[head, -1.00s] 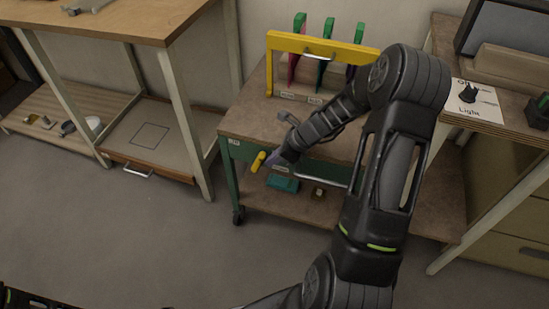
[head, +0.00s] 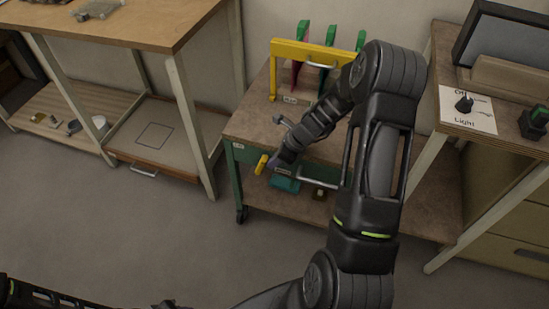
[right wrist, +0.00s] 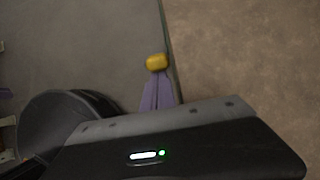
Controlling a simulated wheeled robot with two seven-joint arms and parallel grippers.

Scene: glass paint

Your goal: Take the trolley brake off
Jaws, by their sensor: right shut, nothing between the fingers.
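The trolley (head: 240,126) has a brown top, a green frame and a yellow rack. The yellow brake lever (head: 261,164) sticks out at the trolley's front left, below the top's edge. My right gripper (head: 271,162) is shut and empty, its purple fingers right beside the lever. In the right wrist view the yellow lever end (right wrist: 157,62) lies just beyond the tips of the closed purple fingers (right wrist: 158,78). I cannot tell whether they touch. My left gripper is not clearly in view; only a dark piece of my left arm shows at the bottom left.
Green-tipped tools (head: 328,58) hang in the rack. A teal box (head: 285,184) lies on the lower shelf. A wooden workbench (head: 130,25) stands left, and a side table with a Light sign (head: 467,108) right. The floor in front is clear.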

